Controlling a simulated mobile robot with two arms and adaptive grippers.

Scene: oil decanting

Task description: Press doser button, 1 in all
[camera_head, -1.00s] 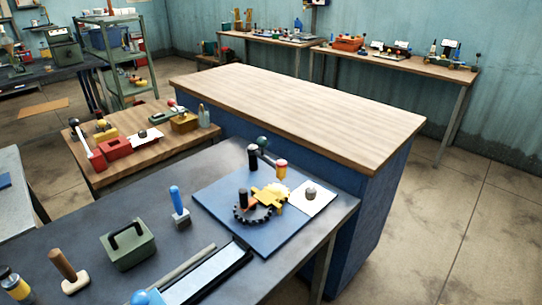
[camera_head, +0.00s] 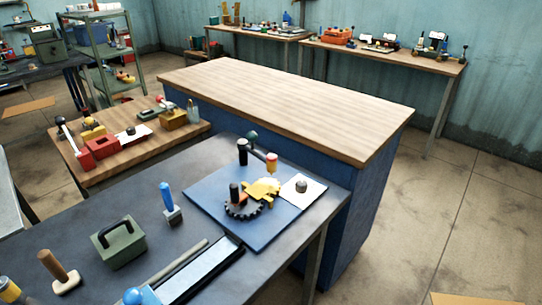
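No doser or doser button can be told for sure in the camera_head view. Neither of my grippers is in view. On the near dark table (camera_head: 120,205), a blue board (camera_head: 213,200) holds a black gear ring (camera_head: 244,211), a yellow part (camera_head: 262,189), a post with a red and yellow top (camera_head: 271,164), a black cylinder (camera_head: 242,152) and a small grey knob (camera_head: 301,186) on a white sheet.
The near table also carries a green box with a handle (camera_head: 119,246), a blue-handled tool (camera_head: 168,199) and a mallet (camera_head: 58,270). A bare wood-topped blue bench (camera_head: 290,105) stands behind. Side benches hold several small items. Open floor (camera_head: 440,220) lies at right.

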